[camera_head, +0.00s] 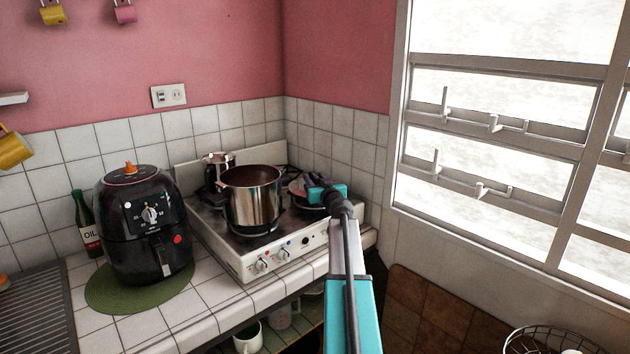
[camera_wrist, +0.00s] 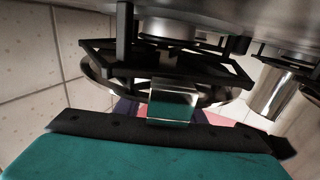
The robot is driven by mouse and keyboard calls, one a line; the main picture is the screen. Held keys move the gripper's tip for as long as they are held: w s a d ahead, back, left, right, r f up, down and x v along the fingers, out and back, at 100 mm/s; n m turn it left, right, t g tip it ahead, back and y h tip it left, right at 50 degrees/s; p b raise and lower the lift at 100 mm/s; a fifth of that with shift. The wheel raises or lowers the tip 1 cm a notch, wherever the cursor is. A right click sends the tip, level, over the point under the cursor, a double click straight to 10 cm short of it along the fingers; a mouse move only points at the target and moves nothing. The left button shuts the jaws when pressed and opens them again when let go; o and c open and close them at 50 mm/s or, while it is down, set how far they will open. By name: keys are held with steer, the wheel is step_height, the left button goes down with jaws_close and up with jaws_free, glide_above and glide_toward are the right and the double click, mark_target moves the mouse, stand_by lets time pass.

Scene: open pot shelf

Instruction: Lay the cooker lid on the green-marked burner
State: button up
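My gripper (camera_head: 318,190) is over the back right of the white stove (camera_head: 240,262), low above a burner there. A dark round rim with a reddish top, which looks like the cooker lid (camera_head: 297,187), shows just left of and under my gripper, partly hidden by it. In the wrist view, which looks upside down, a dark curved rim (camera_wrist: 98,88) lies against a black burner grate (camera_wrist: 100,47), close to my gripper (camera_wrist: 172,105). I cannot tell whether the fingers are shut on the lid. No green mark is clear.
A steel pot (camera_head: 253,203) stands on the front left burner, left of my arm. A moka pot (camera_head: 216,170) is behind it. A black air fryer (camera_head: 143,225) stands on a green mat (camera_head: 105,297). Tiled walls are close behind and right of the stove.

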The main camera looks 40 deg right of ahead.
mark_target(318, 183)
steer(key=shift+b+v, duration=0.55)
steer(key=shift+v, duration=1)
steer(key=shift+b+v, duration=1.15)
steer(key=shift+v, duration=3.3)
